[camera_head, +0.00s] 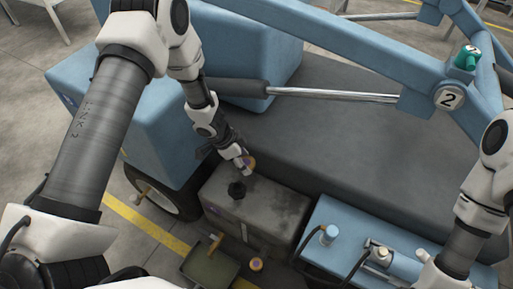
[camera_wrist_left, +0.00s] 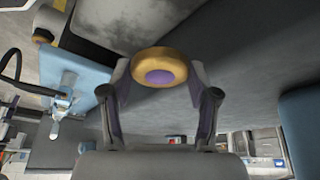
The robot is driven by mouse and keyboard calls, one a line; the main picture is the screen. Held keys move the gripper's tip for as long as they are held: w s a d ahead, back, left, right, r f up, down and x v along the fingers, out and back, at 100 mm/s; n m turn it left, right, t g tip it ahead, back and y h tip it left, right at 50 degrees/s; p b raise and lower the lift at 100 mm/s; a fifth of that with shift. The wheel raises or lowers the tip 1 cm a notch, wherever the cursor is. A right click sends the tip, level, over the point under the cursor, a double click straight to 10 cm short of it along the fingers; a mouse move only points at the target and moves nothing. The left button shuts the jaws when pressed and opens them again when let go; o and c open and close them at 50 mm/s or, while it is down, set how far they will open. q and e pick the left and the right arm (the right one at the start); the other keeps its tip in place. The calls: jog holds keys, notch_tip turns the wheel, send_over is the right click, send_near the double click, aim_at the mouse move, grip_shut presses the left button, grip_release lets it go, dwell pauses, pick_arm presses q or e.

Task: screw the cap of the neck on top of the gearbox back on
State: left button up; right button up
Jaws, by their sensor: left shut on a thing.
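My left gripper (camera_head: 243,161) is shut on a yellow-orange cap with a purple centre (camera_head: 250,162). In the left wrist view the cap (camera_wrist_left: 160,68) sits between the two fingertips, its purple face toward the camera. The gearbox (camera_head: 275,212) is a worn grey box below the gripper. Its dark neck (camera_head: 237,189) stands uncapped on top. The held cap is just above and slightly right of the neck in the head view, apart from it. My right arm comes in at the right; its fingers are not seen.
A similar yellow and purple cap (camera_head: 256,265) is low in front of the gearbox. A blue unit with hoses (camera_head: 345,215) stands at right. A blue boom (camera_head: 330,40) crosses behind.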

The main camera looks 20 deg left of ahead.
pick_arm(q)
jog(key=s+a+f+m, duration=0.1)
jog(key=s+a+f, duration=0.1)
jog(key=f, duration=0.3)
jog(key=shift+a, duration=0.5)
jog(key=shift+s, duration=0.1)
jog(key=shift+f+b, duration=1.3)
jog(key=shift+f, duration=1.55)
jog(key=shift+p, duration=0.55)
jog(key=shift+f, duration=0.6)
